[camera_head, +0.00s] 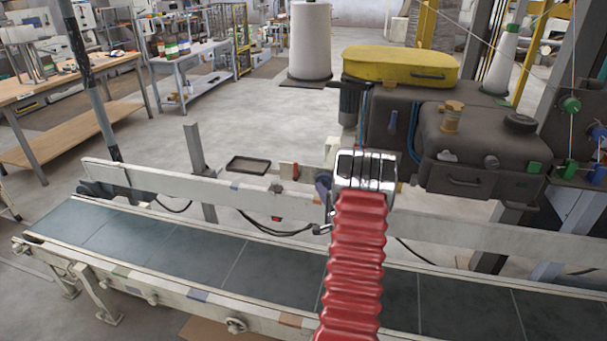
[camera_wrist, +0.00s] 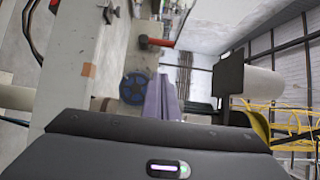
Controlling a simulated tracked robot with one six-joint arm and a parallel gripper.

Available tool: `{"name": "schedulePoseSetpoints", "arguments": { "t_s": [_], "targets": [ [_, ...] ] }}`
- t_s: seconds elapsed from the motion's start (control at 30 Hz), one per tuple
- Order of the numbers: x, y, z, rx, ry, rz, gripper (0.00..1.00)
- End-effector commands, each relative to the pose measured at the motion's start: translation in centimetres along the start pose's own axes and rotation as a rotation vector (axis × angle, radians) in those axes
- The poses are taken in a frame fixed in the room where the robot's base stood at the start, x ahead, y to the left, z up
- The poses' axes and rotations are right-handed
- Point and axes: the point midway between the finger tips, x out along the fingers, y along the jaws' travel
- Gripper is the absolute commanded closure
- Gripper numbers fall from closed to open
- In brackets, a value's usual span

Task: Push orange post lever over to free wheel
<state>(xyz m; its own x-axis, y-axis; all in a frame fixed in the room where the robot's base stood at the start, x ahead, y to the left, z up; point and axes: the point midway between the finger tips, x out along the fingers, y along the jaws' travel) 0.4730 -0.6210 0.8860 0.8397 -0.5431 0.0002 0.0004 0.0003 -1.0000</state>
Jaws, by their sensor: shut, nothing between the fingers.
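A red-orange lever (camera_wrist: 155,42) sticks out sideways from a pale post at the top of the wrist view. In the head view a small red piece (camera_head: 295,171), apparently the same lever, stands just behind the conveyor rail. A blue wheel (camera_wrist: 135,88) sits beside the pale rail in the wrist view; I cannot make it out clearly in the head view. My gripper (camera_wrist: 166,98) shows as shut purple fingers right beside the wheel, apart from the lever; whether they touch the wheel is unclear. In the head view my gripper (camera_head: 323,187) is mostly hidden by my chrome wrist.
A pale rail (camera_head: 240,200) runs along the conveyor belt (camera_head: 150,240). A dark tray (camera_head: 248,165) sits behind it, left of the lever. A dark machine with a yellow cover (camera_head: 400,66) stands to the right. Open floor lies beyond, with a white roll (camera_head: 310,40).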

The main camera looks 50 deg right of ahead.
Motion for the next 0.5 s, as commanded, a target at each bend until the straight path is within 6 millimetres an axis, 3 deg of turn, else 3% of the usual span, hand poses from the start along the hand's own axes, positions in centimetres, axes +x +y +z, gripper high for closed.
{"name": "schedulePoseSetpoints", "arguments": {
  "t_s": [0.5],
  "targets": [
    [6.3,0.1,0.1,-0.001,-0.001,0.000,1.00]
  ]
}}
